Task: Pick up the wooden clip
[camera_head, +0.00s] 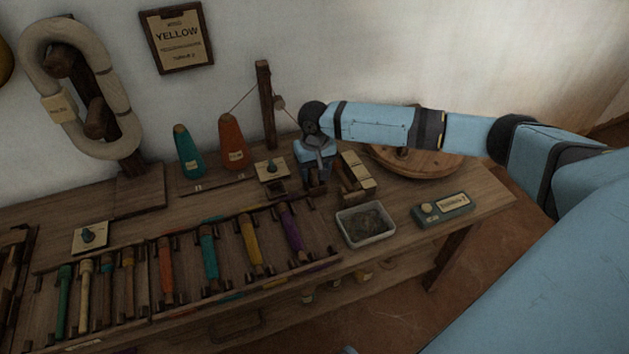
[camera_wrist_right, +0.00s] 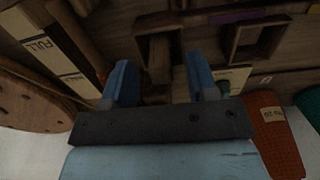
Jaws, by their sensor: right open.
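My right gripper (camera_head: 318,184) points down over the table, just left of a wooden block with pale cards. In the right wrist view its two blue fingers (camera_wrist_right: 161,83) are apart. A narrow brown wooden piece (camera_wrist_right: 159,58) shows beyond and between the fingertips, in a dark wooden frame (camera_wrist_right: 158,22). It may be the wooden clip, but the view is too dark to be sure. Nothing is visibly held. In the head view my gripper and arm hide this spot. My left gripper is not in view.
The block with pale cards (camera_head: 357,168) stands close right of my gripper. An orange cone (camera_head: 232,142) and a post (camera_head: 266,105) stand behind left. A tray of dark material (camera_head: 366,224) is in front, the bobbin rack (camera_head: 190,262) front left, and a round wooden disc (camera_head: 440,164) right.

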